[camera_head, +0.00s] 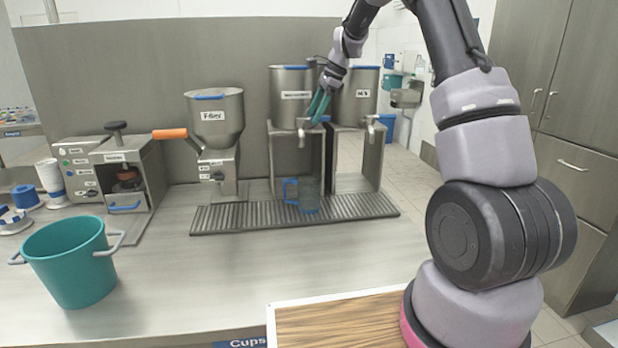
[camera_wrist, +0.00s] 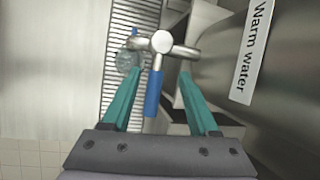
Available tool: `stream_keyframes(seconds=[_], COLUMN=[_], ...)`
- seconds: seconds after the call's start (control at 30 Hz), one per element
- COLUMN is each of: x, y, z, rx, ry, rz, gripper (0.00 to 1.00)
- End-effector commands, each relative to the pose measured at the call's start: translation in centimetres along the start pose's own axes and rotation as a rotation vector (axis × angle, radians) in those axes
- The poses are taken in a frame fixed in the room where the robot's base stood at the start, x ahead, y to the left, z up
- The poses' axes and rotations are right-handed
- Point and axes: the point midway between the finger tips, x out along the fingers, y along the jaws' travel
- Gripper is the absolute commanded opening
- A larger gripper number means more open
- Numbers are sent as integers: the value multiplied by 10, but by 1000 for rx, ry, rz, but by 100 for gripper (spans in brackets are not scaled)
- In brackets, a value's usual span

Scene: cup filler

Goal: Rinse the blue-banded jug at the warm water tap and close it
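The clear jug (camera_head: 309,194) with blue on its band and handle stands upright on the slotted drip tray, beneath the left tank's tap. It also shows, partly hidden by the tap, in the wrist view (camera_wrist: 125,60). The warm water tank (camera_head: 291,108) carries a label reading "Warm water" in the wrist view (camera_wrist: 252,50). Its metal tap has a blue lever (camera_wrist: 153,94). My gripper (camera_head: 318,107) is at this tap, above the jug. In the wrist view its green fingers (camera_wrist: 160,76) are open, one on each side of the lever, with visible gaps. Water flow cannot be made out.
A second tank (camera_head: 357,97) with its own tap stands to the right. A teal bucket (camera_head: 72,262) is at the front left. The counter before the drip tray (camera_head: 232,217) is clear.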

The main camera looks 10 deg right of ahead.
Motion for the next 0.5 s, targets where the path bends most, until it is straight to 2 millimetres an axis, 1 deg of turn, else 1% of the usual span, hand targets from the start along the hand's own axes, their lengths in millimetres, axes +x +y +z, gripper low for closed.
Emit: stream_keyframes(seconds=[0.17, 0.27, 0.37, 0.5], x=[0, -7, -22, -51], y=[1, 0, 0, 0], z=[0, 0, 0, 0], rx=[1, 2, 1, 1], ry=[-1, -1, -1, 0], rz=[2, 1, -2, -2], gripper=[61, 61, 61, 61])
